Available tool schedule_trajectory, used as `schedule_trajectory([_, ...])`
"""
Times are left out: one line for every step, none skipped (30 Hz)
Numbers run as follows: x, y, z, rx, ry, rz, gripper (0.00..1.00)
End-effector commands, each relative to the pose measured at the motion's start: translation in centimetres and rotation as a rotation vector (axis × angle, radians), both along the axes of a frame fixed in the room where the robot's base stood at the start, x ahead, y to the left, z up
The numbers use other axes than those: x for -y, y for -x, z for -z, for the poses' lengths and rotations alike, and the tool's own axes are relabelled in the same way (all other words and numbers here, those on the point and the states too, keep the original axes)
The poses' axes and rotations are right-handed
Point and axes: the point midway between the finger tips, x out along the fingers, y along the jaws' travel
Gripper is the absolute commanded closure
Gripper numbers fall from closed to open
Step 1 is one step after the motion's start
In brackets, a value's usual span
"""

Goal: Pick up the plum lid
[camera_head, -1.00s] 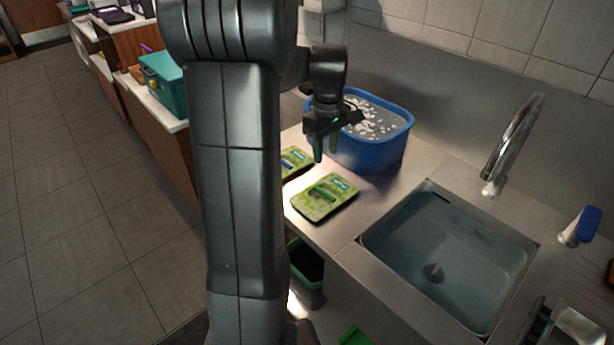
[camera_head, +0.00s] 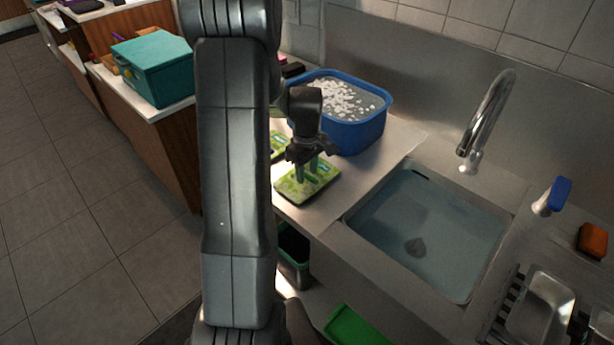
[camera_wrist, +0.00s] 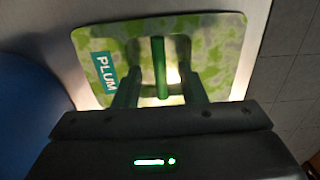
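The plum lid (camera_head: 318,188) is a flat green patterned lid on the metal counter beside the sink. In the wrist view the plum lid (camera_wrist: 215,45) shows a teal label reading PLUM and a raised green bar handle (camera_wrist: 160,62). My gripper (camera_head: 306,172) is low over the lid, pointing down. In the wrist view my gripper (camera_wrist: 163,88) has its two fingers apart, one on each side of the handle, with gaps between. The fingers cover part of the lid.
A second green lid (camera_head: 278,143) lies just behind, partly hidden by my arm. A blue tub (camera_head: 358,137) stands close behind the lids. The sink (camera_head: 425,235) and faucet (camera_head: 485,120) are to the right. The counter's front edge is near.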

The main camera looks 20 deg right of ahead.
Motion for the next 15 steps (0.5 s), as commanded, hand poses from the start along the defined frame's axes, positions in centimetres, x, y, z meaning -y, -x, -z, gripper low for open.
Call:
schedule_trajectory([-0.02, 0.02, 0.23, -0.001, -0.001, 0.000, 0.63])
schedule_trajectory([-0.02, 0.02, 0.32, 0.000, 0.000, 0.000, 0.63])
schedule_trajectory([-0.02, 0.01, 0.38, 0.001, 0.001, 0.000, 0.63])
schedule_trajectory([-0.01, -0.01, 0.39, 0.001, 0.001, 0.000, 0.63])
schedule_trajectory([-0.01, -0.01, 0.39, 0.001, 0.001, 0.000, 0.63])
schedule_trajectory([-0.01, -0.01, 0.38, 0.001, 0.001, 0.000, 0.63])
schedule_trajectory([-0.01, -0.01, 0.38, 0.001, 0.001, 0.000, 0.63])
schedule_trajectory([-0.01, -0.01, 0.38, 0.001, 0.001, 0.000, 0.63])
schedule_trajectory([-0.01, -0.01, 0.37, 0.001, 0.001, 0.000, 0.69])
schedule_trajectory([-0.01, -0.01, 0.37, 0.001, 0.001, 0.000, 0.74])
schedule_trajectory([-0.01, -0.01, 0.37, 0.001, 0.001, 0.000, 0.80])
schedule_trajectory([-0.01, -0.01, 0.37, 0.001, 0.001, 0.000, 0.88])
schedule_trajectory([-0.01, -0.01, 0.36, 0.001, 0.001, 0.000, 0.94])
schedule_trajectory([-0.01, -0.01, 0.36, 0.001, 0.001, 0.000, 1.00])
schedule_trajectory([-0.01, -0.01, 0.36, 0.001, 0.001, 0.000, 1.00])
